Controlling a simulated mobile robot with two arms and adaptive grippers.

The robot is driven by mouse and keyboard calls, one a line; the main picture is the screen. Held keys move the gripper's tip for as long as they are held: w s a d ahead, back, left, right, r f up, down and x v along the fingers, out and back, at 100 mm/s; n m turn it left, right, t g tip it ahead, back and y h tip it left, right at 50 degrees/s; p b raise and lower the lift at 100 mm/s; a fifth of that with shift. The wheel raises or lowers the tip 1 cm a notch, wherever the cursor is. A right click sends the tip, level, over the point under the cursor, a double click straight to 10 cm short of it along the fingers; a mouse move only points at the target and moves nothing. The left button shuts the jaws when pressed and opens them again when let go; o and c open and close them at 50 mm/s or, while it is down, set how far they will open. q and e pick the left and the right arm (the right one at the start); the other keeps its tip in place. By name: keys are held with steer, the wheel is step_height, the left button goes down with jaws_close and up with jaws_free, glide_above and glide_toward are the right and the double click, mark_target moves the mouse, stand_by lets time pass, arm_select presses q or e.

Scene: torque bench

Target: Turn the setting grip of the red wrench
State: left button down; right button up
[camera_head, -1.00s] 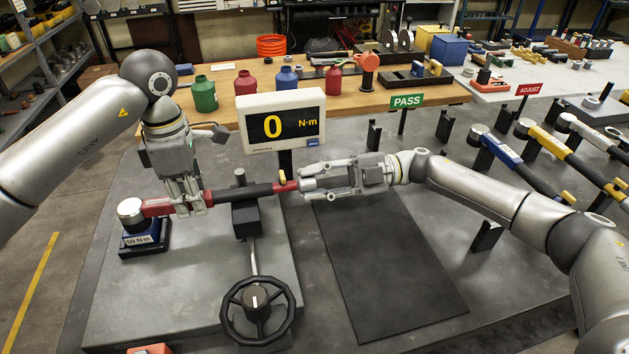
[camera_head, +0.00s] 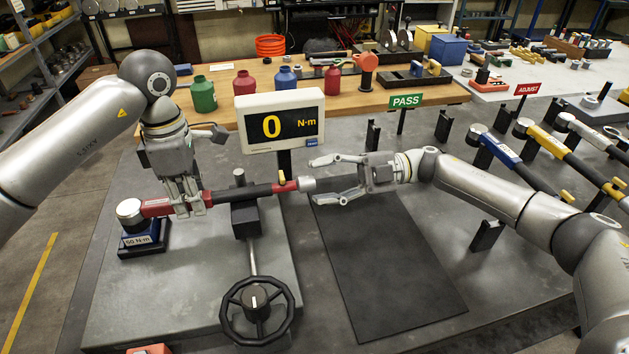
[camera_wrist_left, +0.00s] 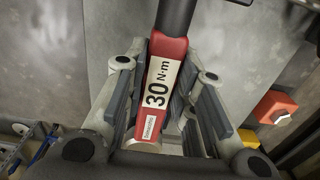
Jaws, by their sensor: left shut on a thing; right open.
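The red wrench (camera_head: 222,194) lies across the tester, its head end over the blue block marked 50 N·m (camera_head: 143,241) and its black shaft over a black support (camera_head: 245,218). A label on it reads 30 N·m in the left wrist view (camera_wrist_left: 158,88). My left gripper (camera_head: 189,208) is shut on the red body near the head. The grey setting grip (camera_head: 307,184) is at the right end, beyond a small yellow tab (camera_head: 282,177). My right gripper (camera_head: 328,180) is open, its fingers above and below the line of the wrench, just right of the grip.
The display (camera_head: 281,124) reads 0 N·m behind the wrench. A black handwheel (camera_head: 257,341) stands in front. A dark mat (camera_head: 385,260) is clear at right.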

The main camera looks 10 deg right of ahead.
steer(key=d, duration=0.9)
steer(key=shift+d, duration=0.4)
